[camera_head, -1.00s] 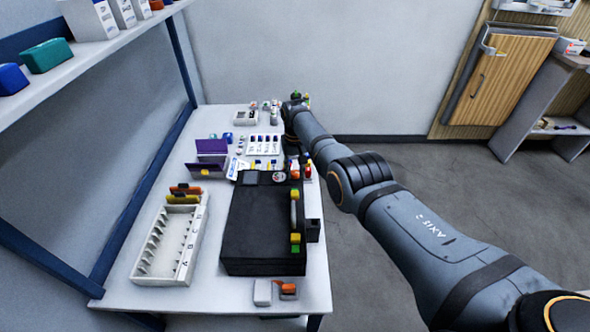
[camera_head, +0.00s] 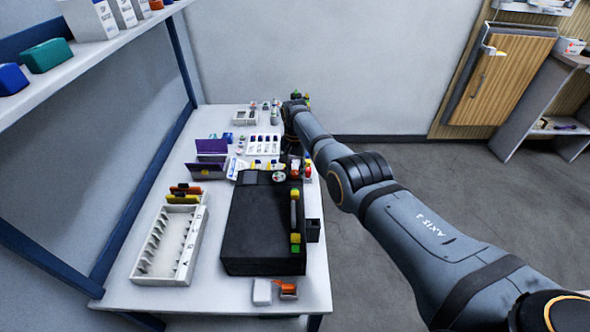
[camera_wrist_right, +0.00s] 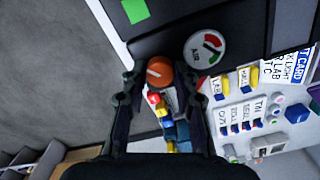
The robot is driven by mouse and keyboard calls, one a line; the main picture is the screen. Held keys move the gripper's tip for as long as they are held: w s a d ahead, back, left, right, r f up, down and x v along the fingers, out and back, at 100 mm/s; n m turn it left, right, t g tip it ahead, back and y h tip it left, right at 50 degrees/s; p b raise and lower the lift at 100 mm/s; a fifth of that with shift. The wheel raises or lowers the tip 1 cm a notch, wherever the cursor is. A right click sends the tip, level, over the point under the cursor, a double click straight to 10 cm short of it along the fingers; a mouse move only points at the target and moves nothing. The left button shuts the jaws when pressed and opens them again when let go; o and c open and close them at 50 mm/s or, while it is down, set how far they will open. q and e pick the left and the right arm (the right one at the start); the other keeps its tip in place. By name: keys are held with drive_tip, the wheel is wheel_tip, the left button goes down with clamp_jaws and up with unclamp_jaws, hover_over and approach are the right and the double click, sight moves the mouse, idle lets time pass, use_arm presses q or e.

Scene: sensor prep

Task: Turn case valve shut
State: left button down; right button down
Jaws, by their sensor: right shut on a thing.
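The black case (camera_head: 262,225) lies on the white table. Its round gauge (camera_head: 279,177) shows near the case's far edge. In the right wrist view the gauge (camera_wrist_right: 205,50) has red and green sectors and reads "AIR". Beside it is the orange round valve knob (camera_wrist_right: 159,71) with a pale line across its top. My right gripper (camera_wrist_right: 161,82) has one finger on each side of the knob and is shut on it. In the head view, my right arm partly hides the gripper and the knob. My left gripper is not in view.
A white slotted tray (camera_head: 172,245) stands left of the case. Purple folders (camera_head: 208,160) and a white tray of small vials (camera_head: 263,144) lie beyond it. A small dark box (camera_head: 313,230) stands at the case's right side. A shelf (camera_head: 95,50) overhangs the left.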

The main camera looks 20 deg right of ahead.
sight(295, 172)
idle(0.4)
drive_tip(key=c, duration=1)
unclamp_jaws()
drive_tip(key=shift+r, duration=0.25)
wheel_tip(295, 172, up, 12)
drive_tip(key=shift+f, duration=0.25)
drive_tip(key=shift+f, duration=0.1)
